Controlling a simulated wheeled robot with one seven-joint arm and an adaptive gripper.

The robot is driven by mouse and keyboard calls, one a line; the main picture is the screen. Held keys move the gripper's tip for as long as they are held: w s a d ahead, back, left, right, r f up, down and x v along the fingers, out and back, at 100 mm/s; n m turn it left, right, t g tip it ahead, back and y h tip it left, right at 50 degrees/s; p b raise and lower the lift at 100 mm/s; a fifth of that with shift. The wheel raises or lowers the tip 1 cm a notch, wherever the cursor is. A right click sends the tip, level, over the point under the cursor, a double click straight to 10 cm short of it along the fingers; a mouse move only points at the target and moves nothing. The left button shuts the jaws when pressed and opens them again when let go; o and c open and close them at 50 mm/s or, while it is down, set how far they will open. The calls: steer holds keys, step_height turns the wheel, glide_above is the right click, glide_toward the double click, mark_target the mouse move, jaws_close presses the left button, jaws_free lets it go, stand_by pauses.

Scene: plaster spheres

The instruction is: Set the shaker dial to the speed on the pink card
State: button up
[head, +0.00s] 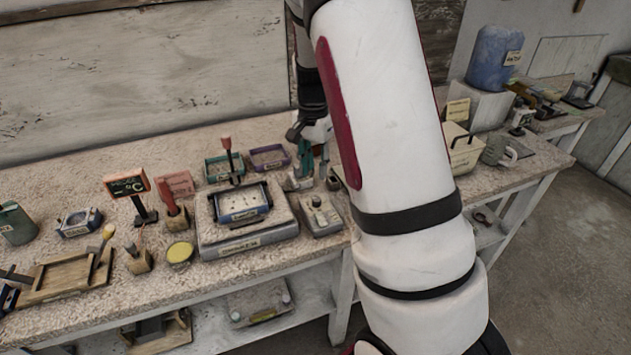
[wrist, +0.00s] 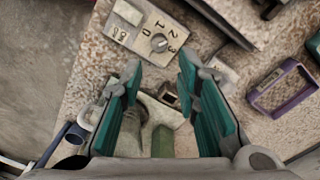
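The shaker's dial box (head: 320,212) is a pale box at the front of the bench, right of the shaker (head: 248,240). In the wrist view its grey round knob (wrist: 160,42) sits among the marks 0, 1, 2 and 3; I cannot tell which mark it points to. In the head view my gripper (head: 311,160) is behind the dial box.
A green tray (head: 215,179) and a purple tray (head: 268,163) lie behind the shaker. A red-topped tool (head: 227,150) stands upright by them. A dark sign (head: 127,185) stands at left. A green-grey bottle-like object (wrist: 162,140) lies below the fingers in the wrist view.

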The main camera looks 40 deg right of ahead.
steer(key=shift+r, duration=1.1)
steer(key=shift+a, duration=0.1)
steer(key=s+a+r+n+t, duration=0.4)
steer(key=s+a+r+n, duration=0.6)
steer(key=s+a+r, duration=0.55)
steer(key=s+a+n+t, duration=0.1)
steer(key=s+a+n, duration=0.2)
steer(key=s, duration=0.4)
steer(key=shift+s+a+r+n, duration=0.3)
steer(key=shift+s+a+n, duration=0.1)
steer(key=shift+n, duration=0.4)
steer(key=shift+w, duration=0.1)
